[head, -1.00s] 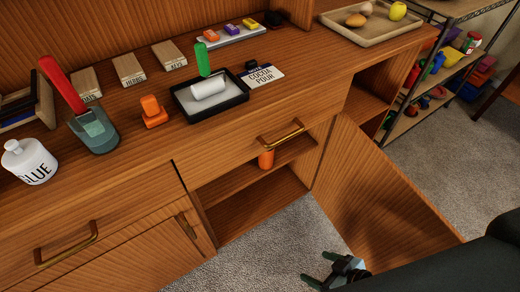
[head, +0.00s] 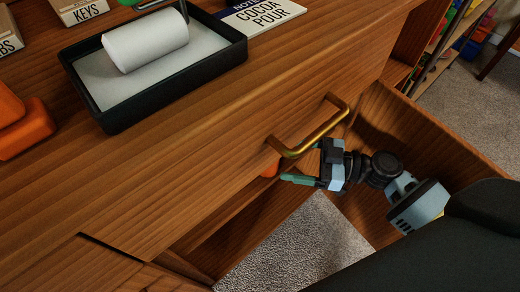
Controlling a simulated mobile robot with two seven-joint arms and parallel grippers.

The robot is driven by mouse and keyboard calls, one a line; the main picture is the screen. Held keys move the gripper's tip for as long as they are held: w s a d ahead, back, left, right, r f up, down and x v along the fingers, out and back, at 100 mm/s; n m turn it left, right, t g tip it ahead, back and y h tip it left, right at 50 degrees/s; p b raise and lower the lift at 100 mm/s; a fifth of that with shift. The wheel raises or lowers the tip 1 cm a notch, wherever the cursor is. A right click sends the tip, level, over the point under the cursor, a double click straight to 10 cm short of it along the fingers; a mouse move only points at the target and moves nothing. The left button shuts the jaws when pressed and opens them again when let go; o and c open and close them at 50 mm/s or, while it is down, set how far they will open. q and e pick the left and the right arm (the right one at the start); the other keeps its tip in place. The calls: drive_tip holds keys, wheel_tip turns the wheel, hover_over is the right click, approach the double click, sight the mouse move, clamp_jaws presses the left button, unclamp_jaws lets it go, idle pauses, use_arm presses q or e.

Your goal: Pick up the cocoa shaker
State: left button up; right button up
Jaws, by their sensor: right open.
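An orange object (head: 271,169), likely the cocoa shaker, stands inside the open cabinet below the drawer. Only a small patch of it shows; the drawer front and handle hide the rest. My right gripper (head: 291,166) is open just below the brass handle. Its fingers point left toward the orange object, and one greenish finger shows close to it. I cannot tell whether the fingers are around it or touching it. My left gripper is not in view.
The brass drawer handle (head: 310,135) sticks out just above my right gripper. The open cabinet door (head: 440,145) is at the right. On the countertop are a black tray (head: 165,100) with a white roller (head: 145,42), and a card reading COCOA POUR (head: 262,14).

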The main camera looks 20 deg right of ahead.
drive_tip(key=x, duration=0.3)
drive_tip(key=shift+w, duration=0.2)
drive_tip(key=shift+w+r+x, duration=0.1)
drive_tip(key=shift+w+x, duration=0.05)
drive_tip(key=shift+x, duration=1.15)
drive_tip(key=shift+w+r+x, duration=0.15)
drive_tip(key=shift+x, duration=1.15)
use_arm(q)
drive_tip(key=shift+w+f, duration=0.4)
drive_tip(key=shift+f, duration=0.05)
use_arm(e)
drive_tip(key=shift+d, duration=0.2)
drive_tip(key=shift+s, duration=0.1)
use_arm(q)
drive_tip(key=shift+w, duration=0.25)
use_arm(e)
drive_tip(key=c, duration=1.1)
drive_tip(key=shift+c, duration=0.2)
